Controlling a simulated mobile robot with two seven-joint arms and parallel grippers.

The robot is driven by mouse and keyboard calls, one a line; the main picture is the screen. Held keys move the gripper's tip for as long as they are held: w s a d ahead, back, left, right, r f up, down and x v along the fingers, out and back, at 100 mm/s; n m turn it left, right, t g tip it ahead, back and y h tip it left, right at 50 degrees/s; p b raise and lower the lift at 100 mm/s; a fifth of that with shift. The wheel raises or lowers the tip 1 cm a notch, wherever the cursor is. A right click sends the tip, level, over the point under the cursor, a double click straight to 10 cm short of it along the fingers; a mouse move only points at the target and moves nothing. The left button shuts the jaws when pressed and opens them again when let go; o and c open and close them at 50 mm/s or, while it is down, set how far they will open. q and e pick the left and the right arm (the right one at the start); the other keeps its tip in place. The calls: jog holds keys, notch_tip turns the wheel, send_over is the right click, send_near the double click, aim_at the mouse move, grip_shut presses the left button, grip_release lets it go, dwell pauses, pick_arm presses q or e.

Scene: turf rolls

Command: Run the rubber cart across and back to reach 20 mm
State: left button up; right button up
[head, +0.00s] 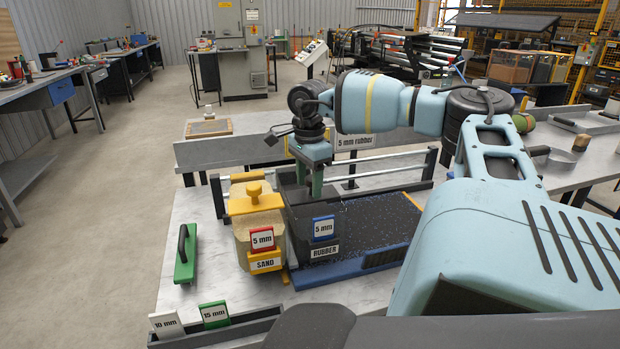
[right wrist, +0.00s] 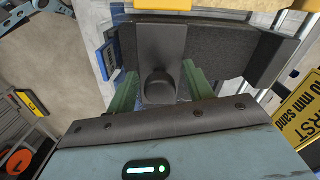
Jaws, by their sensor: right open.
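The dark rubber cart (head: 297,190) stands at the left end of a bed of black speckled rubber (head: 375,222). It bears a RUBBER label (head: 325,250) and a blue-framed 5 mm plate (head: 323,228). My right gripper (head: 317,188) is over the cart, pointing down. In the right wrist view its green fingers (right wrist: 160,92) are open on either side of the cart's dark round knob (right wrist: 160,84), with no grip visible. The yellow sand cart (head: 255,210), with a red-framed 5 mm plate (head: 262,240), stands beside it on the left. My left gripper is out of view.
A tray (head: 230,331) at the front holds a white 10 mm plate (head: 166,325) and a green 15 mm plate (head: 214,314). A green float (head: 185,255) lies at left. Rails (head: 385,170) run behind the bed. A 5 mm rubber sign (head: 355,142) stands behind.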

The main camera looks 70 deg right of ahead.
jog(key=shift+s+d, duration=0.1)
jog(key=shift+r, duration=0.15)
notch_tip(320, 180, up, 8)
jog(key=shift+f+b, duration=0.25)
jog(key=shift+b, duration=0.15)
